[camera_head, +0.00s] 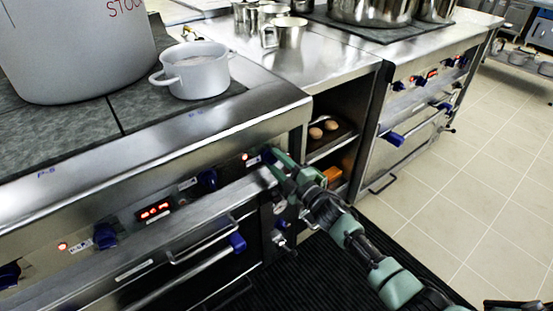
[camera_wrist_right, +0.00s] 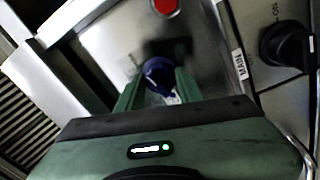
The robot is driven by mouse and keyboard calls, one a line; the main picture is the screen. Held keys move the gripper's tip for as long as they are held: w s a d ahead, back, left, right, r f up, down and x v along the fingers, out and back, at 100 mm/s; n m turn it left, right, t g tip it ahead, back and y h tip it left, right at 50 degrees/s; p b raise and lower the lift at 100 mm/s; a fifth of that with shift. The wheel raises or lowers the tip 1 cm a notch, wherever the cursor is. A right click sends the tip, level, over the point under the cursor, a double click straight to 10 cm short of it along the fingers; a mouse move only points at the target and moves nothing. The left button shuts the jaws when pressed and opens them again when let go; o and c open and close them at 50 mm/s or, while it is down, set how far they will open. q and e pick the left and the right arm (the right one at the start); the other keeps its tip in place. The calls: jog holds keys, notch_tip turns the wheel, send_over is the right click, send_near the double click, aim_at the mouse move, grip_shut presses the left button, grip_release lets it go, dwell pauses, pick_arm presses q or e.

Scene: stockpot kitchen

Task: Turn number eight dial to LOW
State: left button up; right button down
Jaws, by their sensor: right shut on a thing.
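A row of blue dials with red lamps runs along the stove front in the head view. My right gripper (camera_head: 273,163) is at the far right end of this row. In the right wrist view its green fingers (camera_wrist_right: 158,90) are shut on a blue dial (camera_wrist_right: 158,72), one finger on each side. The fingers hide most of this dial in the head view. Its number and LOW mark are not readable. Other dials (camera_head: 207,179) (camera_head: 105,236) stand to the left on the same panel. My left gripper is not in view.
A white pot (camera_head: 196,72) and a large stockpot (camera_head: 75,50) stand on the stove top. A black knob (camera_wrist_right: 287,46) is on a side panel beside the held dial. An oven handle (camera_head: 205,255) lies below. The tiled floor (camera_head: 480,170) at right is clear.

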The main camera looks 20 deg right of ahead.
jog(key=m+p, duration=0.2)
jog(key=m, duration=0.3)
jog(key=shift+h, duration=0.3)
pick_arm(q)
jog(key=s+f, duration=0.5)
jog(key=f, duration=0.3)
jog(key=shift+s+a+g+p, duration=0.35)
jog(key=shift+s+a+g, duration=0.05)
pick_arm(e)
jog(key=shift+m, duration=1.1)
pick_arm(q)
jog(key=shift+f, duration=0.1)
pick_arm(e)
jog(key=c, duration=0.9)
grip_release()
jog(key=shift+s+f, duration=0.1)
jog(key=shift+s, duration=0.05)
